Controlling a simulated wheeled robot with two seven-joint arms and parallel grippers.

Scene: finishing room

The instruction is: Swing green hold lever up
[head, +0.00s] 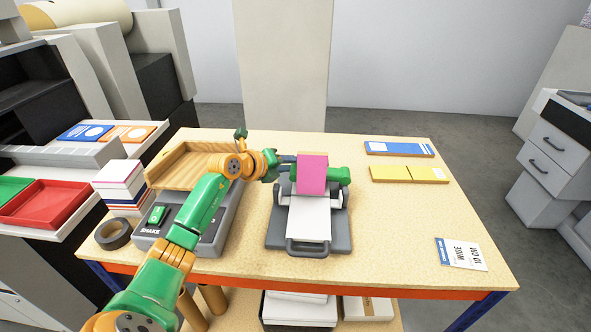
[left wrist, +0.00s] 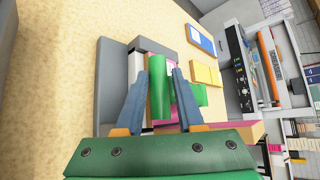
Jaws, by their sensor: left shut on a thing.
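The grey press-like device (head: 275,238) stands on the table with white paper on its bed and a pink block (head: 312,174) upright at its back. A green part, seemingly the hold lever (head: 341,176), shows to the right of the pink block; the block hides its middle. My left gripper (head: 286,168) reaches in from the left, beside the pink block. In the left wrist view its blue-grey fingers (left wrist: 158,100) flank a green bar (left wrist: 158,85), and it is shut on it. My right gripper is not in view.
A grey machine with a wooden tray (head: 180,165) stands left of the device, under my left arm. A tape roll (head: 113,233) and stacked pads (head: 120,185) lie farther left. Blue (head: 399,149) and yellow (head: 409,174) pads and a card (head: 462,254) lie right. The table between is clear.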

